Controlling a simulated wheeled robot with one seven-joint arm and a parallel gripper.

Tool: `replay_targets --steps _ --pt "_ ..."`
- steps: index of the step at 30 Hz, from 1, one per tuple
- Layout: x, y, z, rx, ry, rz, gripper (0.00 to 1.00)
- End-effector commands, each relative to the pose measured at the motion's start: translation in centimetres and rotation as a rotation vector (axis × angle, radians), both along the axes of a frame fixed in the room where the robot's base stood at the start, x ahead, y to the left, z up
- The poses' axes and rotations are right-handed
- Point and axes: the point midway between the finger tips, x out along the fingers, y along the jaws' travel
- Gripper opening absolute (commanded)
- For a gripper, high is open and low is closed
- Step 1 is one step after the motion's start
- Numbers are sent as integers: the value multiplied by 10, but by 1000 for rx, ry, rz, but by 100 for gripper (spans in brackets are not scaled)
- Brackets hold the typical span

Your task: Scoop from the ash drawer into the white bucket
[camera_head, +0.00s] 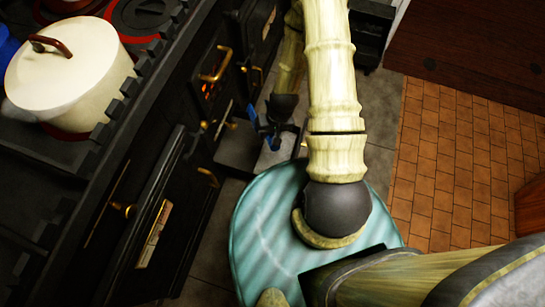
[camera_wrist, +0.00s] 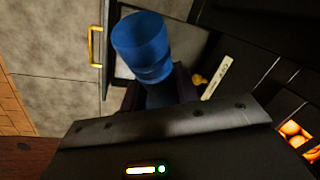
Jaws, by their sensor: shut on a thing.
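My gripper (camera_wrist: 158,92) is shut on a blue scoop (camera_wrist: 142,45); its rounded blue end shows in the wrist view. In the head view the scoop (camera_head: 262,122) is small and partly hidden by my wrist. The ash drawer (camera_wrist: 108,50) is pulled out low on the stove, and the scoop is over or in it; I cannot tell how deep. The drawer also shows in the head view (camera_head: 237,147), with pale grey inside it. Whether the scoop holds ash is hidden. I see no white bucket in either view.
The black stove (camera_head: 150,165) runs along the left, with brass handles and a glowing grate (camera_wrist: 297,135). A lidded cream pot (camera_head: 65,85) stands on top. Grey floor slabs (camera_wrist: 50,95) lie beside the drawer; brown tiles (camera_head: 450,160) are open floor to the right.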

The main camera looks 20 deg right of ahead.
Motion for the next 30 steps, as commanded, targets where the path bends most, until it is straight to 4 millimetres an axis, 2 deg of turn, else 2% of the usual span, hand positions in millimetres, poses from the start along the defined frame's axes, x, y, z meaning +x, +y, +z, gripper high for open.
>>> replay_targets --steps 1,12,17,30 --pt "-3 1 -17 0 -4 -3 3" --pt "-26 2 -62 -7 -11 -33 3" --pt "-33 2 -69 -9 -14 -42 3" --pt "-34 1 -67 -10 -14 -45 3"
